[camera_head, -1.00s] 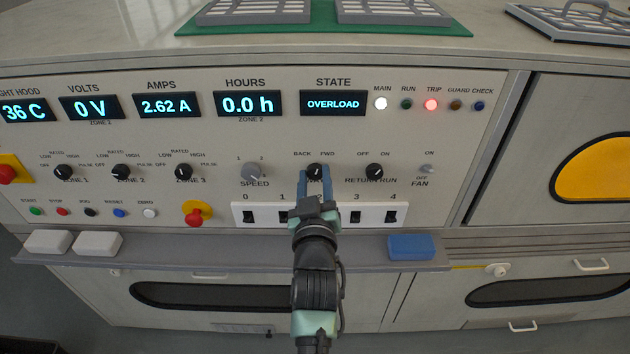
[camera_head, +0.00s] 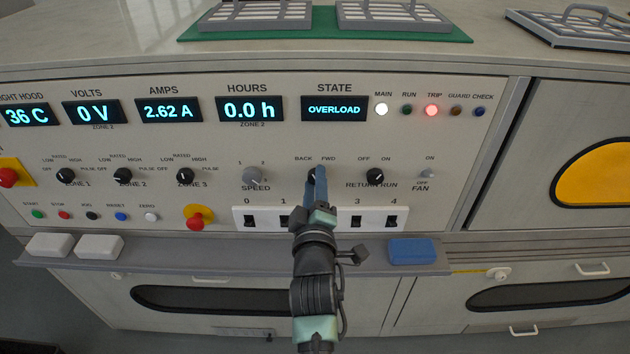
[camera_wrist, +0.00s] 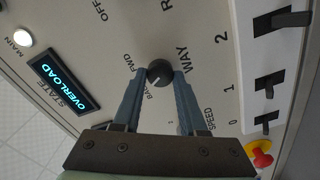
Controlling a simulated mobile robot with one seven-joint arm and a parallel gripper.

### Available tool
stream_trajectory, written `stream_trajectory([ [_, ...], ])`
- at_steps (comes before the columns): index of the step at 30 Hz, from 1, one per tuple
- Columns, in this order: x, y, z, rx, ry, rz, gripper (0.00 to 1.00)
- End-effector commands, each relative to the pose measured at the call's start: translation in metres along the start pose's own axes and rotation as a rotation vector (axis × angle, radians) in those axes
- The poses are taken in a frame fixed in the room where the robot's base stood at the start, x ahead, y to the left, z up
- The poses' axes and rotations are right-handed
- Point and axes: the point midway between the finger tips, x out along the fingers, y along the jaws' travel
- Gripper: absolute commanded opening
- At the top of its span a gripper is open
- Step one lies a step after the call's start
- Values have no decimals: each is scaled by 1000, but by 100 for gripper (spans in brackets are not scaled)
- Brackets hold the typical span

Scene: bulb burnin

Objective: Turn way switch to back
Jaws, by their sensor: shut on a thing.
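The WAY switch is a small round black knob (camera_head: 311,176) on the panel under the BACK and FWD labels. It also shows in the wrist view (camera_wrist: 159,71), where a pale pointer mark on it appears to face the BACK side. My gripper (camera_head: 318,178) is shut on the knob; in the wrist view its two blue fingers (camera_wrist: 160,79) stand on either side of it. In the head view the fingers hide part of the knob and the WAY label.
A row of black rocker switches (camera_head: 356,221) lies below, partly behind my wrist. The STATE display (camera_head: 334,108) reads OVERLOAD, and the TRIP lamp (camera_head: 432,111) glows red.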

Motion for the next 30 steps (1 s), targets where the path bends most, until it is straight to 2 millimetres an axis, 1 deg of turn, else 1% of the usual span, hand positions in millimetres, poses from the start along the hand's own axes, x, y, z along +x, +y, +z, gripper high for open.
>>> stream_trajectory([
  [7, 0, 0, 1, -53, -1, -1, 0],
  [20, 0, -1, 1, -61, -1, -1, 0],
  [21, 0, -1, 1, -61, -1, -1, 49],
  [25, 0, -1, 0, -60, -1, -1, 72],
  [30, 0, -1, 0, -58, -1, 0, 72],
])
